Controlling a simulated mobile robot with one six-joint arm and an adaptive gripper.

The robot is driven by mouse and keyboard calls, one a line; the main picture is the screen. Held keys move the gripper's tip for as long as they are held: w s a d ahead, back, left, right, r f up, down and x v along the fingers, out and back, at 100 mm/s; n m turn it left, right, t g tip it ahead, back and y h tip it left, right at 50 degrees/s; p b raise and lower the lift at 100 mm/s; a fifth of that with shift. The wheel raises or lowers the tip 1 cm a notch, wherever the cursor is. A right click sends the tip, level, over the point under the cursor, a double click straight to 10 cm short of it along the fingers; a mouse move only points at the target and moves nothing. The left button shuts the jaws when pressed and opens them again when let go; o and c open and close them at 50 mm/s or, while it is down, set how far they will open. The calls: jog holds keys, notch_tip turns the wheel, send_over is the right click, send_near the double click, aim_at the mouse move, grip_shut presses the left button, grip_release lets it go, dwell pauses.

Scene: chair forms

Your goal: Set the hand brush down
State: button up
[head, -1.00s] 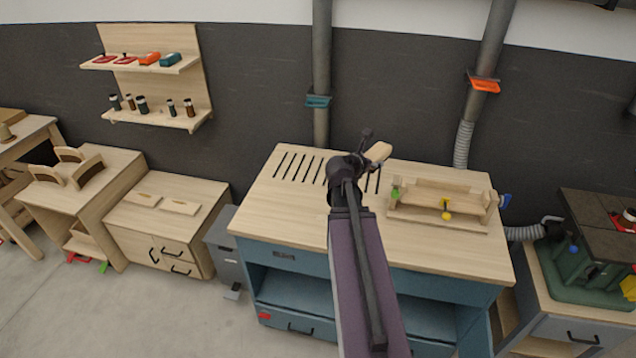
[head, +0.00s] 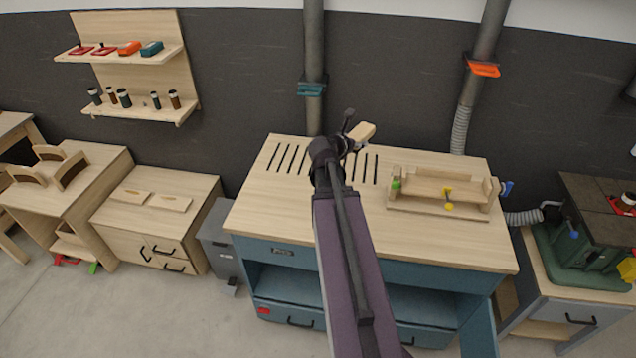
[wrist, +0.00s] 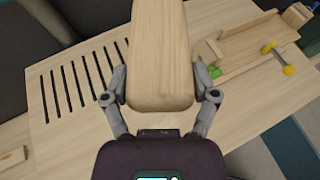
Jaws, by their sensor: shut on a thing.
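The hand brush (head: 362,131) is a pale wooden block, held beyond the end of my arm over the back part of the workbench top. In the wrist view the brush (wrist: 160,55) fills the upper middle, with my gripper (wrist: 162,97) shut on its sides. My gripper also shows in the head view (head: 346,142). No bristles show in either view. The brush appears above the slotted part of the workbench (head: 270,215); I cannot tell how high, or whether it touches anything.
A wooden jig (head: 440,192) with green and yellow knobs stands on the bench's right side. Slots (head: 290,158) run along the back left. The front left of the top is bare. A duct pipe (head: 313,60) stands behind. A machine (head: 595,225) stands to the right.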

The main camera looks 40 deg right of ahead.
jog(key=shift+f, duration=0.1)
jog(key=w+a+f+b, duration=0.1)
jog(key=a+f+b, duration=0.2)
jog(key=f+b, duration=0.4)
jog(key=w+a+f+b, duration=0.1)
jog(key=a+f+b, duration=0.2)
jog(key=f+b, duration=0.4)
jog(key=w+a+f+b, duration=0.1)
jog(key=a+f+b, duration=0.2)
jog(key=f+b, duration=0.5)
jog(key=shift+w, duration=0.25)
jog(key=shift+w+a+f+b, duration=0.1)
jog(key=shift+a+f+b, duration=0.25)
jog(key=shift+f+b, duration=0.3)
jog(key=shift+r, duration=0.1)
jog(key=b, duration=0.1)
send_over(312, 187)
jog(key=s, duration=0.1)
jog(key=shift+s+a+f, duration=0.1)
jog(key=shift+a+f, duration=0.2)
jog(key=shift+f, duration=0.4)
jog(key=shift+w+d, duration=0.2)
jog(key=shift+w, duration=0.2)
jog(key=shift+w+d+f+b, duration=0.15)
jog(key=shift+w+f+b, duration=0.15)
jog(key=shift+b, duration=0.15)
jog(key=shift+s+f+b, duration=0.15)
jog(key=shift+f+b, duration=1.4)
jog(key=shift+b, duration=0.05)
